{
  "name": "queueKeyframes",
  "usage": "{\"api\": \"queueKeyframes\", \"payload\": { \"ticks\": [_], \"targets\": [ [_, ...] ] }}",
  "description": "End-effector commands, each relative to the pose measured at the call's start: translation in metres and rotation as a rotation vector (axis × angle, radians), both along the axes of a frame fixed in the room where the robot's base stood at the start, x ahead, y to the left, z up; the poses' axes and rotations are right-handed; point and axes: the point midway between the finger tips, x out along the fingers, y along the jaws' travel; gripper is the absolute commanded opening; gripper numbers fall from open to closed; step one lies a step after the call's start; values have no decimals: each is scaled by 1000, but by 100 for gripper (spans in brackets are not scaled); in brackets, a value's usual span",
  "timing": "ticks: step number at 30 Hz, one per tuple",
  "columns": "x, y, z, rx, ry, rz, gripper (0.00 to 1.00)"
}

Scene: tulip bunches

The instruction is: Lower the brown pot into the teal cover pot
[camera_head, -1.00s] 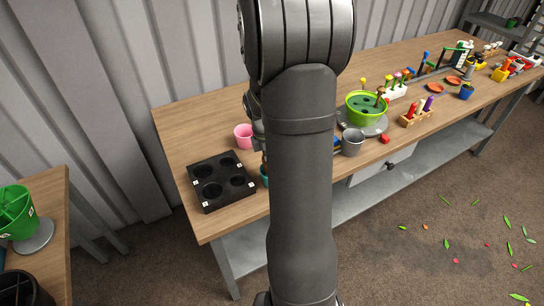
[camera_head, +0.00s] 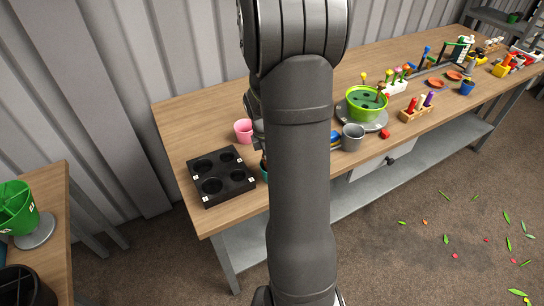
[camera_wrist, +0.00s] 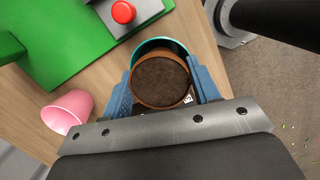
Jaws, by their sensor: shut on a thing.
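The brown pot (camera_wrist: 160,84), filled with dark soil, is between the two blue fingers of my gripper (camera_wrist: 163,72) in the wrist view. The gripper is shut on it. The teal cover pot (camera_wrist: 158,41) shows as a rim arc behind and around the far side of the brown pot. The brown pot overlaps its mouth; how deep it sits inside I cannot tell. In the head view my arm hides the gripper and brown pot, and only a sliver of the teal pot (camera_head: 264,171) shows left of the arm.
A pink cup (camera_wrist: 68,111) lies tilted at left in the wrist view; it also stands in the head view (camera_head: 243,131). A green object (camera_wrist: 60,40) and a red button (camera_wrist: 123,12) are above. A black holed tray (camera_head: 222,176) and a grey cup (camera_head: 353,138) flank my arm.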

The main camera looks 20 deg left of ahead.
Motion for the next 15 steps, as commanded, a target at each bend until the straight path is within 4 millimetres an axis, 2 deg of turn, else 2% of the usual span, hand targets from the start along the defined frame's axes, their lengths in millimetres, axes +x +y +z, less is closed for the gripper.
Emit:
{"api": "queueKeyframes", "payload": {
  "ticks": [6, 7, 10, 11, 15],
  "targets": [
    [0, 0, 1, 0, 0, 0, 31],
    [0, 0, 1, 0, 0, 0, 57],
    [0, 0, 1, 0, 0, 0, 77],
    [0, 0, 1, 0, 0, 0, 81],
    [0, 0, 1, 0, 0, 0, 81]
  ]
}}
